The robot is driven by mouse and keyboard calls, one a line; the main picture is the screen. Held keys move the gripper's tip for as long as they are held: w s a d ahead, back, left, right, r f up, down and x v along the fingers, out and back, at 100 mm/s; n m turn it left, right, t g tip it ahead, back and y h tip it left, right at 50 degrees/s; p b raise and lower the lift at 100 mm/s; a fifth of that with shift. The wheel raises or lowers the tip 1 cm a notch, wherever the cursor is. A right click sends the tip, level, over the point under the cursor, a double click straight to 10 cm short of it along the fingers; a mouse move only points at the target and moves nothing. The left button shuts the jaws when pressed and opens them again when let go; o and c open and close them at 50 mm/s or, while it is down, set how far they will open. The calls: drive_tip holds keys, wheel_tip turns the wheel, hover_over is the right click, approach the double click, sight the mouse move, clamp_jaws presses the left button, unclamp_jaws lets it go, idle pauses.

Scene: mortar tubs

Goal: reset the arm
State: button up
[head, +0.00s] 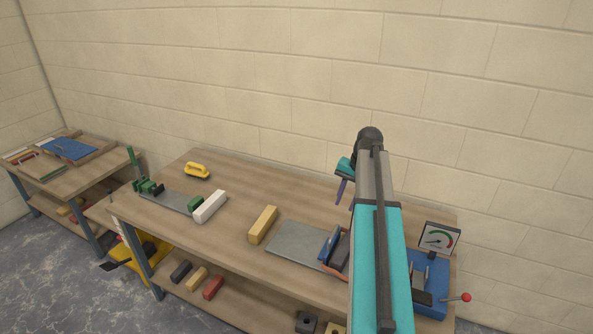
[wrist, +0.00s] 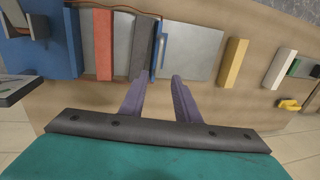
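My gripper shows in the wrist view (wrist: 160,78) with its two purple fingers apart and nothing held between them. In the head view my gripper (head: 341,192) hangs above the back of the workbench (head: 225,172), fingers pointing down, clear of the bench top. My teal and grey arm reaches from the lower right towards the wall and hides part of the bench. Below and ahead of the fingers, in the wrist view, are a grey plate (wrist: 198,55) and a blue-handled tool (wrist: 159,55).
A side table (head: 100,163) is at left. The wall is close behind.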

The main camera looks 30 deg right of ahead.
drive_tip(key=a+f+n+g, duration=0.1)
drive_tip(key=a+f+n, duration=0.2)
drive_tip(key=a+f, duration=0.65)
drive_tip(key=a+f+n, duration=0.2)
drive_tip(key=a+f, duration=0.4)
drive_tip(key=a, duration=0.6)
drive_tip(key=s+a+f+n+h, duration=0.1)
drive_tip(key=s+a+f+n, duration=0.2)
drive_tip(key=a+f, duration=0.35)
drive_tip(key=s+a+f+n, duration=0.2)
drive_tip(key=s+a+f, duration=0.2)
drive_tip(key=a, duration=0.6)
drive_tip(key=s+f+g+b, duration=0.3)
drive_tip(key=s+f+b, duration=0.3)
drive_tip(key=s+f, duration=0.7)
drive_tip(key=s+f+g+b, duration=0.3)
drive_tip(key=s+f+b, duration=0.4)
drive_tip(key=s+f, duration=0.6)
wheel_tip(320, 180, down, 6)
drive_tip(key=shift+a+r+n+g, duration=0.2)
drive_tip(key=shift+n+g, duration=0.1)
drive_tip(key=shift+n, duration=0.1)
drive_tip(key=shift+w, duration=0.1)
